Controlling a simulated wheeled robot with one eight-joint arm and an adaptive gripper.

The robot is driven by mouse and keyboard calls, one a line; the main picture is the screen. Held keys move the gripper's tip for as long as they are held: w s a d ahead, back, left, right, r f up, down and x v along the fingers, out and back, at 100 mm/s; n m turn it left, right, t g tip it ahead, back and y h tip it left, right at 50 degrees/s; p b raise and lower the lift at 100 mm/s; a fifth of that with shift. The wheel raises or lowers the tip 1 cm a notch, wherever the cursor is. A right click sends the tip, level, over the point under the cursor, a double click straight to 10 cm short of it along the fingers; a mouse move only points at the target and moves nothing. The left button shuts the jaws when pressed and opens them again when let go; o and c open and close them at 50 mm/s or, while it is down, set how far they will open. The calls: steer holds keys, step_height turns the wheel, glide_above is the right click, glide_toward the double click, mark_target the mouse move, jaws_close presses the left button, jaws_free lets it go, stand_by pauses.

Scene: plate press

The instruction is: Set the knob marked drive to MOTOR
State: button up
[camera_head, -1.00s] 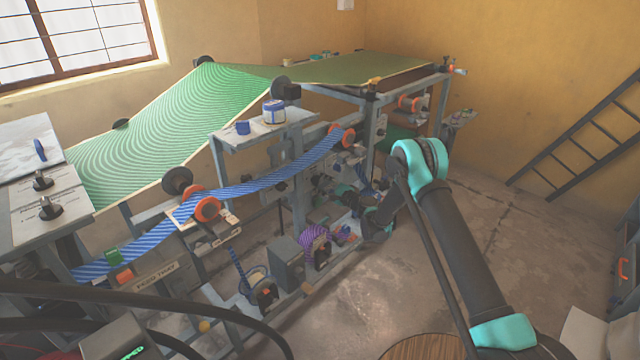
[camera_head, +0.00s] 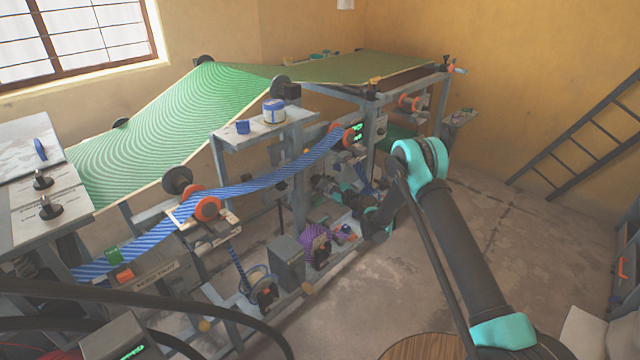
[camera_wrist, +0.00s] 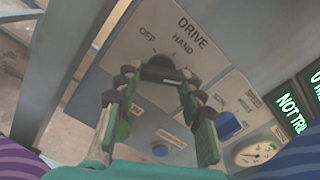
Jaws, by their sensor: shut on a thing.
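The grey panel (camera_wrist: 205,58) marked DRIVE fills the middle of the wrist view. OFF is printed at its upper left and HAND at the top. No MOTOR label is readable; my right finger covers part of the panel. The dark drive knob (camera_wrist: 160,68) sits below these words. My gripper (camera_wrist: 157,80) is shut on the knob, one finger at each side. The knob's pointer is hidden or too dark to read. In the head view my arm (camera_head: 378,220) reaches in among the machine's lower parts, and the knob cannot be made out there.
To the right are a blue switch (camera_wrist: 229,124), a round gauge (camera_wrist: 254,153) and lit green displays (camera_wrist: 291,112). A frame post (camera_wrist: 62,55) stands close at left.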

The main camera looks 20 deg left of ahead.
steer(key=shift+d, duration=0.1)
steer(key=shift+c, duration=0.2)
steer(key=o, duration=1.2)
steer(key=shift+c, duration=0.2)
steer(key=v, duration=0.7)
steer(key=shift+d, duration=0.15)
